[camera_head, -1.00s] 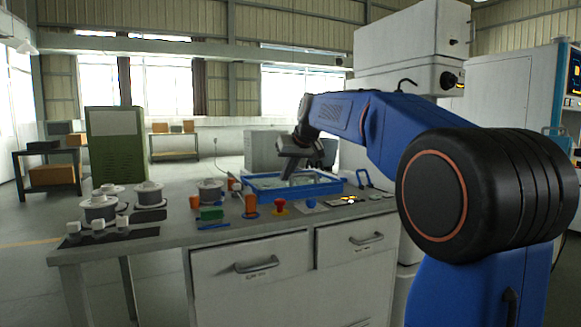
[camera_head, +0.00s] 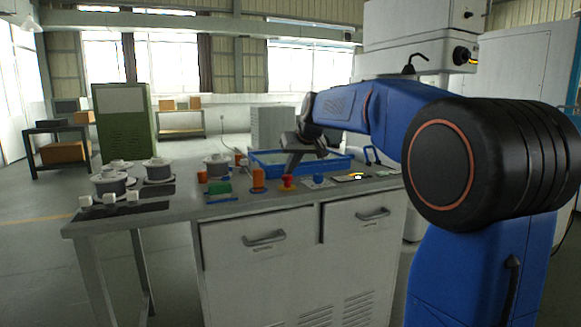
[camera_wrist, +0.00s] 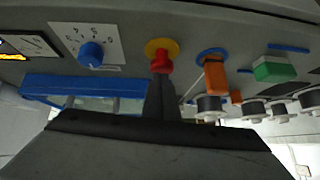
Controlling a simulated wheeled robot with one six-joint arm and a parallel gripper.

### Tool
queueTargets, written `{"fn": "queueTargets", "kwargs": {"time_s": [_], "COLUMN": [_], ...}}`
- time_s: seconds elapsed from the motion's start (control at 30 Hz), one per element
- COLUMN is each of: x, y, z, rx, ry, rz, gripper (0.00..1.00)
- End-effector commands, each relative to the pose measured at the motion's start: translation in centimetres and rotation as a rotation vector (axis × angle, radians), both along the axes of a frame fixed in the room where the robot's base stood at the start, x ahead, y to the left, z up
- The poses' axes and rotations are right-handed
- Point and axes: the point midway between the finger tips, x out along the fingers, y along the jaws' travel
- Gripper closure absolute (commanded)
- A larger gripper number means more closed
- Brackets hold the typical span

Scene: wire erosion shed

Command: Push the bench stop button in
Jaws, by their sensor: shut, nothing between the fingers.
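The stop button (camera_head: 288,181) has a red head and stands near the front edge of the grey bench (camera_head: 225,209). In the wrist view the red head (camera_wrist: 161,62) sits on a round yellow base (camera_wrist: 150,47). My gripper (camera_head: 288,174) is shut and empty, its fingers tilted down with the tips right at the button's head. In the wrist view the fingertips (camera_wrist: 160,78) overlap the edge of the red head. I cannot tell whether they touch it or whether the button is pressed in.
A blue tray (camera_head: 341,166) lies behind the button. A blue knob on a white dial plate (camera_wrist: 91,53) is beside it. Orange (camera_head: 258,178) and green (camera_head: 219,187) items and several spools (camera_head: 158,169) stand to the left. The bench front has two drawers.

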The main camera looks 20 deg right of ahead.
Motion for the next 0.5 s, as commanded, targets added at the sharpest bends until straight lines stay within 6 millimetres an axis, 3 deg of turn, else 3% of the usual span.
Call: {"fn": "queueTargets", "kwargs": {"time_s": [0.17, 0.5], "x": [-0.1, -0.2], "y": [0.1, 0.1], "z": [-2.1, -2.6], "rx": [0.001, 0.002], "ry": [0.004, 0.017], "rz": [0.0, 0.001], "gripper": [1.0, 1.0]}}
